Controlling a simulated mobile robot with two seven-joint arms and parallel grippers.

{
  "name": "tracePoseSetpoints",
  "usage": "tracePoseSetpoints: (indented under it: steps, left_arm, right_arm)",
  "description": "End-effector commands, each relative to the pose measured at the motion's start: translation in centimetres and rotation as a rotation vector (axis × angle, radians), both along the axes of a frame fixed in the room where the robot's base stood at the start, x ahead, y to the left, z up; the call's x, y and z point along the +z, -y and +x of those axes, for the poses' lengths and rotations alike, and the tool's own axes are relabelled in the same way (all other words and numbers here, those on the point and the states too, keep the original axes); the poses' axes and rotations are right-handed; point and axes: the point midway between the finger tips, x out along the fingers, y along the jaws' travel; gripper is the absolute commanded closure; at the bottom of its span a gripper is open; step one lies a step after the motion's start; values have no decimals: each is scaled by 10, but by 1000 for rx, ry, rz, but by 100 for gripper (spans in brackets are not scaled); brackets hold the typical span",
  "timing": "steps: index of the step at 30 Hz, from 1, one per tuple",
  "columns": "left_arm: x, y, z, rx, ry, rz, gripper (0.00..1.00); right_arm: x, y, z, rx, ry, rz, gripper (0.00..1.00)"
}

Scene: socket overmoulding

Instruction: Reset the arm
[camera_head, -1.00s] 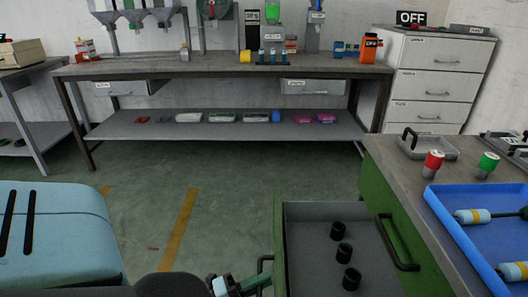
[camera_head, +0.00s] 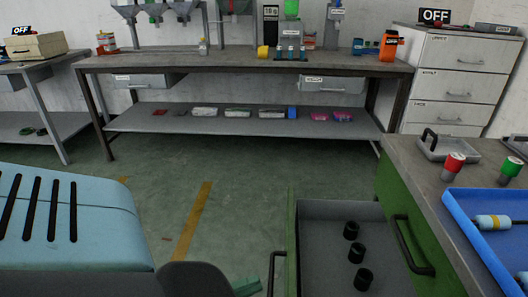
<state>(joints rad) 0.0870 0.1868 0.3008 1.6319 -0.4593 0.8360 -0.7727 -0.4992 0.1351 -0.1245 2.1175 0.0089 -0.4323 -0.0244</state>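My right gripper is not in view.
The open grey drawer (camera_head: 318,238) holds three black cylindrical parts. A long workbench (camera_head: 240,66) stands behind. The floor between is clear.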

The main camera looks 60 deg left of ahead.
Motion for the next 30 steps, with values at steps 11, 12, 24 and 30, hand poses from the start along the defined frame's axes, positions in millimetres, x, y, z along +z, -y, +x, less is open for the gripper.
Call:
tracePoseSetpoints:
  steps: [11,12,24,30]
  left_arm:
    - [-4,-5,-20,1,0,0,79]
    - [-4,-5,-20,1,0,0,79]
    - [-4,-5,-19,1,0,0,79]
    - [-14,1,-27,31,-90,-86,79]
  right_arm:
    - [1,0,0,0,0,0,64]
    - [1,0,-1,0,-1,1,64]
    - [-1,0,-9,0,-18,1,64]
    - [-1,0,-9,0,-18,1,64]
